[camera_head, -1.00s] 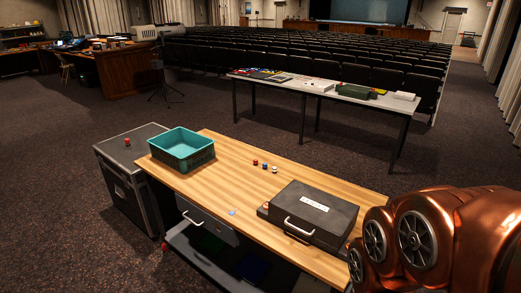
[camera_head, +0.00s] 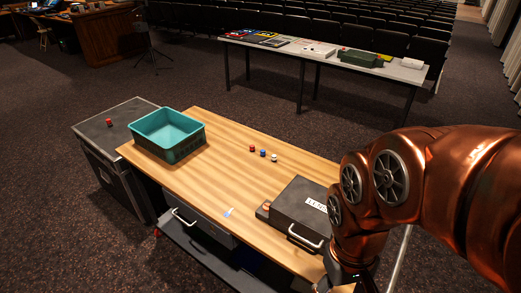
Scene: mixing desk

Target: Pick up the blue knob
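The blue knob (camera_head: 263,153) stands on the wooden desk top (camera_head: 190,185), in a short row between a red knob (camera_head: 252,148) on its left and a white knob (camera_head: 274,158) on its right. The knobs are small and look apart from each other. My copper-coloured arm comes in from the right side of the head view and bends down at the desk's right end. My gripper is not clearly visible; only a dark part below the arm shows at the bottom edge.
A teal bin (camera_head: 168,134) stands at the desk's left end. A dark case (camera_head: 303,208) lies at the right, beside my arm. A black box (camera_head: 117,122) with a red knob (camera_head: 109,122) on it stands left of the desk. The desk's middle is mostly clear.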

